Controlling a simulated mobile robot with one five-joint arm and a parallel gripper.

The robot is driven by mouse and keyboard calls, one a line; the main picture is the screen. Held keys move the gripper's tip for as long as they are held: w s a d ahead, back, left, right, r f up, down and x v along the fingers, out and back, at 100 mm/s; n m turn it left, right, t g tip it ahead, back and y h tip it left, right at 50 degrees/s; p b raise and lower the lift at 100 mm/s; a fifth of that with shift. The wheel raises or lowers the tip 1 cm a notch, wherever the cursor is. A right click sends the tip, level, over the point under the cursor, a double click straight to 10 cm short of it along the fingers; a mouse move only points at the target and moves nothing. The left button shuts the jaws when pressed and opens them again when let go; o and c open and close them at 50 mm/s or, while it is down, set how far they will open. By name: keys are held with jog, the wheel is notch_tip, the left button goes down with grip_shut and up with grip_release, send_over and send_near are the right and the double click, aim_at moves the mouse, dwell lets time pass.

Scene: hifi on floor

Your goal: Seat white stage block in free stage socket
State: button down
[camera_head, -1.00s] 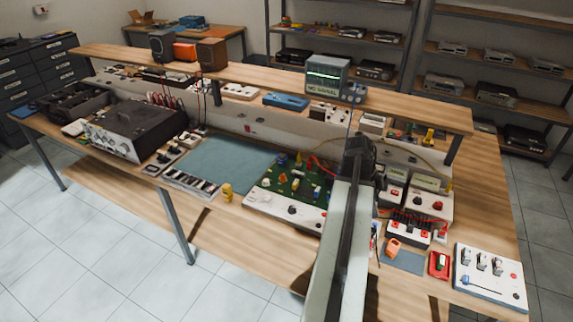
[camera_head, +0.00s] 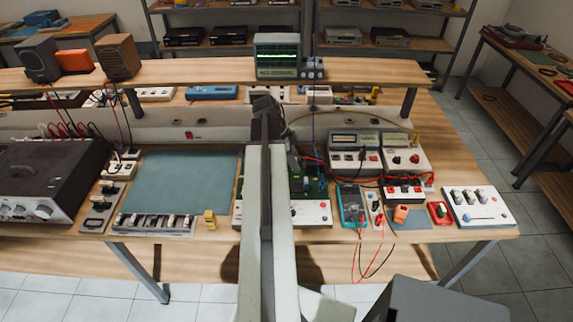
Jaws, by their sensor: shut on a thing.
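My arm rises through the middle of the view, and my gripper (camera_head: 266,106) is at its far end, above the back part of the bench. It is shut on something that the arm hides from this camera. I cannot make out the white stage block. The green circuit board (camera_head: 312,188) with a white front panel (camera_head: 312,213) lies on the bench below and behind my arm. The arm covers much of the board, so I cannot tell which stage socket is free.
A blue-green mat (camera_head: 180,182) lies left of the board, with a small yellow block (camera_head: 210,219) at its front. A multimeter (camera_head: 352,206) with red and black leads, and a white slider panel (camera_head: 478,206), stand to the right. A raised shelf (camera_head: 190,74) runs behind.

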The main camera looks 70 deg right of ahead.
jog(key=shift+w+f, duration=0.1)
jog(key=shift+w, duration=0.15)
jog(key=f+b, duration=0.4)
jog(key=shift+s+f, duration=0.15)
jog(key=shift+s, duration=0.05)
notch_tip(320, 180, down, 5)
jog(key=b, duration=0.5)
jog(key=shift+w, duration=0.15)
dwell(0.3)
jog(key=shift+f+b, duration=0.7)
jog(key=shift+b, duration=0.25)
dwell(1.0)
jog(key=c, duration=0.8)
grip_release()
